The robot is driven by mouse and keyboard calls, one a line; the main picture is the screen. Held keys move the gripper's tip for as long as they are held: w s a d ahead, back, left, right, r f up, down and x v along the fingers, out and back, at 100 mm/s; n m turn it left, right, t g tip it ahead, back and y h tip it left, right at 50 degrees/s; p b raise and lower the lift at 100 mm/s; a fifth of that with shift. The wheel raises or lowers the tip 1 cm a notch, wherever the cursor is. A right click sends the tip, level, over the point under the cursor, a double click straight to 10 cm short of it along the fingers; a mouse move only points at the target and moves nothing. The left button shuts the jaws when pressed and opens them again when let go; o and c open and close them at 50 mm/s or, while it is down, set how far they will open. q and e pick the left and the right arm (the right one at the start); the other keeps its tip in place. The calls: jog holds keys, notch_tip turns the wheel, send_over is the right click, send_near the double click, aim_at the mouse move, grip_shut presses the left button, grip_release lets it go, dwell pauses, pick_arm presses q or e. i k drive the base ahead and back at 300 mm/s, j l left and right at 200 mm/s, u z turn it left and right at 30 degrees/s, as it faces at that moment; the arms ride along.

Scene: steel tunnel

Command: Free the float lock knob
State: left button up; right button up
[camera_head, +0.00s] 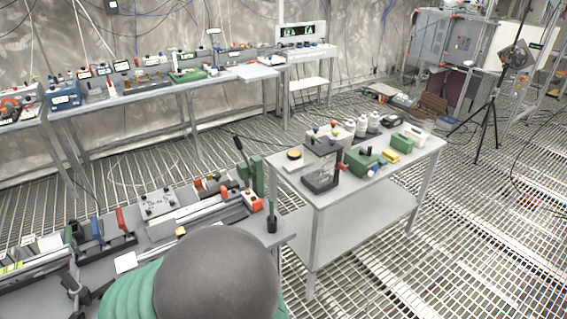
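I cannot tell which part is the float lock knob; the fittings are too small to identify. The near bench (222,243) at lower left carries a long grey rail assembly (215,208), a light plate with dark knobs (157,204), and a green upright with a black lever (245,160). An orange-red block (252,200) sits at the foot of this upright. A second table (345,192) at the centre right bears a black-framed clear box (321,167) and a green block (364,160). Neither of my grippers shows.
A large dark dome with green ribbing fills the bottom centre and hides part of the near bench. A long bench (180,82) with small devices runs along the back wall. A tripod (488,105) stands at right. The grated floor (470,225) is open at lower right.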

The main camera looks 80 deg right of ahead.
aim_at(332, 139)
jog(key=z, duration=3.1)
jog(key=i+l+u, duration=0.3)
jog(key=l, duration=0.3)
jog(key=i+l+u, duration=0.15)
jog(key=l, duration=0.2)
jog(key=i+l+u, duration=0.2)
jog(key=l, duration=0.15)
jog(key=i+l+u, duration=0.15)
jog(key=l, duration=0.25)
